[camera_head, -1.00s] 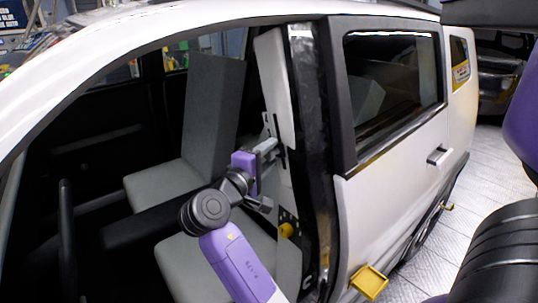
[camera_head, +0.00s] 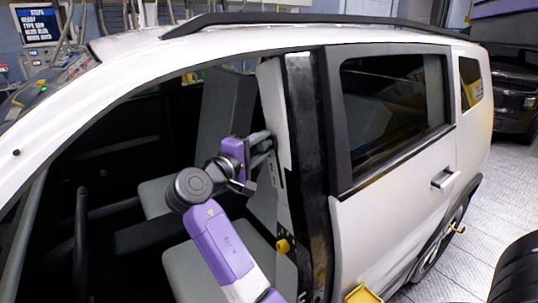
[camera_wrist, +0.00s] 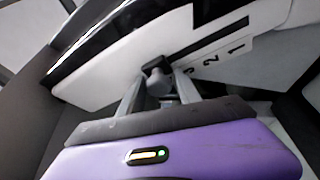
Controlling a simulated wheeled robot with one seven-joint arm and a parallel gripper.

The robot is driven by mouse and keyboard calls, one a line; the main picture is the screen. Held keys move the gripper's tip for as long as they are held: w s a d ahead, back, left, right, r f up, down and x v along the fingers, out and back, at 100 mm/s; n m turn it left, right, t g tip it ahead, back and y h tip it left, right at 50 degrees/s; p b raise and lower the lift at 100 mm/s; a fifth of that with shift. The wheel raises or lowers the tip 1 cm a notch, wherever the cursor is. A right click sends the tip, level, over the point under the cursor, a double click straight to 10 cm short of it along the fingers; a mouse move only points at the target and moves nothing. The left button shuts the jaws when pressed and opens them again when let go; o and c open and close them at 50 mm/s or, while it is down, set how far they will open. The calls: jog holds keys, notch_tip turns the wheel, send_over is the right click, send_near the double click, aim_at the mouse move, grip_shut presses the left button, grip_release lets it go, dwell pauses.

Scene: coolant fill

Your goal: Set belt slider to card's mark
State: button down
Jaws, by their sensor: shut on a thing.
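My gripper (camera_head: 264,142) reaches through the front door opening to the white pillar trim (camera_head: 272,100). In the wrist view my gripper (camera_wrist: 160,88) is shut on the grey knob of the belt slider (camera_wrist: 157,80), one finger on each side. In the head view the knob is hidden by my gripper. I cannot make out the card.
A yellow knob (camera_head: 283,246) sits lower on the pillar. The grey front seat (camera_head: 222,110) stands behind my arm. The shut rear door (camera_head: 395,200) is right of the pillar. A screen with text (camera_head: 38,22) hangs at the upper left.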

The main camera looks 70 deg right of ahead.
jog(key=shift+w+r, duration=0.1)
jog(key=shift+r, duration=0.3)
jog(key=c, duration=1.1)
grip_release()
jog(key=shift+d+r, duration=0.1)
jog(key=shift+o, duration=0.2)
jog(key=shift+f, duration=0.2)
